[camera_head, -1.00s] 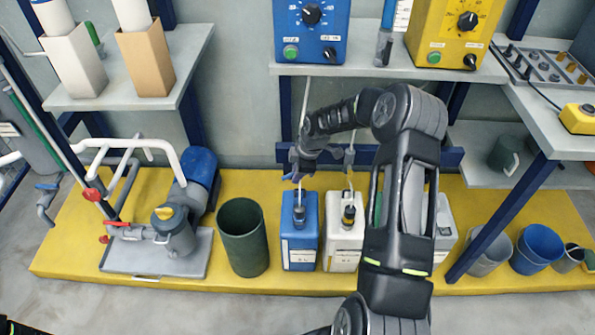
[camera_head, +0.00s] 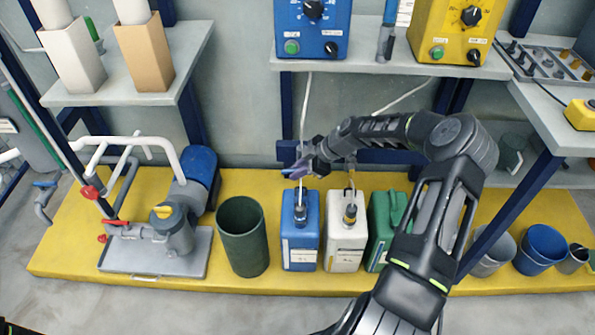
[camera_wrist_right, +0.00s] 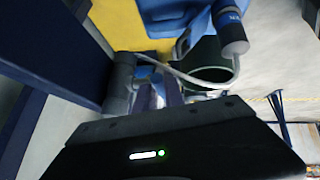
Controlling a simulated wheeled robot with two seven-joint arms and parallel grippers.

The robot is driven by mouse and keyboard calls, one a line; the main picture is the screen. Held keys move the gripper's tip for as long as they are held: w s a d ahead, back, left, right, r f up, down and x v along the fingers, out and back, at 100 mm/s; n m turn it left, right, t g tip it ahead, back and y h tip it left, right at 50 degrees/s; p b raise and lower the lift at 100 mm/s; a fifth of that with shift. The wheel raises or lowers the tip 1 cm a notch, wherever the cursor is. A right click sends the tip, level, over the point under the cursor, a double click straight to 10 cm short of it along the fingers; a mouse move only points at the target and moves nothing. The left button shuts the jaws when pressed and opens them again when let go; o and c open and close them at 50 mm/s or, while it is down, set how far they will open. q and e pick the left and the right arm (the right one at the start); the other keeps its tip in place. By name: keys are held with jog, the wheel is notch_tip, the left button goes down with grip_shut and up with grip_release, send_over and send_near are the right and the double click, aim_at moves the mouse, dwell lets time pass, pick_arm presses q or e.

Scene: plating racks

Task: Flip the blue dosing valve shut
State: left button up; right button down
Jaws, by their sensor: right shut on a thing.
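My right gripper (camera_head: 304,168) is shut just above the blue jug (camera_head: 299,252), beside the thin tube coming down from the blue pump box (camera_head: 312,25). A small blue part, seemingly the handle of the blue dosing valve (camera_head: 287,171), shows at the fingertips. In the right wrist view a blue piece (camera_wrist_right: 152,76) lies at the grey fingers, which are shut on it. Most of the valve is hidden by the gripper, so its angle cannot be told. My left gripper is not in view.
A white jug (camera_head: 345,243) and a green jug (camera_head: 379,228) stand right of the blue one. A dark green bin (camera_head: 243,240) stands left. A pump with red-handled valves (camera_head: 113,224) is further left. The shelf (camera_head: 385,69) hangs above my arm.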

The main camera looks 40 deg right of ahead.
jog(key=c, duration=1.7)
grip_release()
jog(key=shift+r, duration=0.1)
jog(key=p+v, duration=0.1)
jog(key=v, duration=0.6)
jog(key=shift+s+d+r+p, duration=0.2)
jog(key=shift+r+p, duration=0.05)
jog(key=shift+p, duration=0.15)
